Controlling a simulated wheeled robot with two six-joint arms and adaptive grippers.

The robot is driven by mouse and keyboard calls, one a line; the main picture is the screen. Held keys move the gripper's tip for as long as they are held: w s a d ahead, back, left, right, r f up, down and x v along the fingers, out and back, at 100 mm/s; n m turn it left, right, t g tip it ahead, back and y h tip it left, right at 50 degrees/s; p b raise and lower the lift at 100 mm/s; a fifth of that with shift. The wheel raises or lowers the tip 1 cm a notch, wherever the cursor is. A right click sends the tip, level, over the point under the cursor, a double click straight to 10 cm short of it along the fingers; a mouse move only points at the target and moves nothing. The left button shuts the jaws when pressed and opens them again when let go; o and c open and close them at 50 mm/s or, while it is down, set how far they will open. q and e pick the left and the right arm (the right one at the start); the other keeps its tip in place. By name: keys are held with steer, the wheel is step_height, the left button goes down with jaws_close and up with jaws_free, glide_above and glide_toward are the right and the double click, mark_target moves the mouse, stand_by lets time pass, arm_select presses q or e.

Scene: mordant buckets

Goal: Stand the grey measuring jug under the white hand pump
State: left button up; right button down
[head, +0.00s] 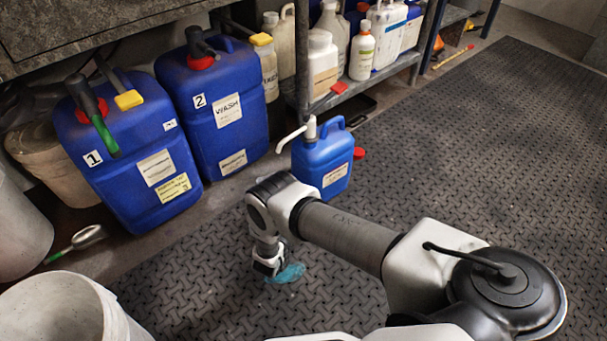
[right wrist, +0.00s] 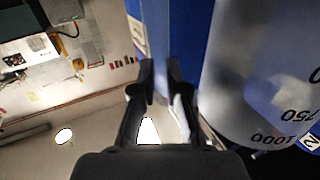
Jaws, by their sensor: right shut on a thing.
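The white hand pump (head: 311,129) stands on top of a small blue canister (head: 323,163) on the mat, its spout pointing left. The grey measuring jug (right wrist: 258,75) fills the right side of the right wrist view, with 750 and 1000 marks on it. My right gripper (right wrist: 161,78) is shut, its fingers close together beside the jug's wall. It appears to hold the jug's handle, but the grip is not clear. In the head view my right arm reaches left, its wrist low over the mat in front of the canister; the jug is not clearly visible there. My left gripper is not in view.
Two big blue drums, 1 (head: 128,150) and 2 (head: 215,110), stand left of the canister. A pale bucket (head: 70,310) stands front left. The mat (head: 450,150) to the right is clear.

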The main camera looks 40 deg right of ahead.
steer(key=shift+f+b, duration=0.6)
steer(key=shift+f, duration=0.45)
steer(key=shift+f, duration=0.2)
steer(key=c, duration=1.2)
jaws_free()
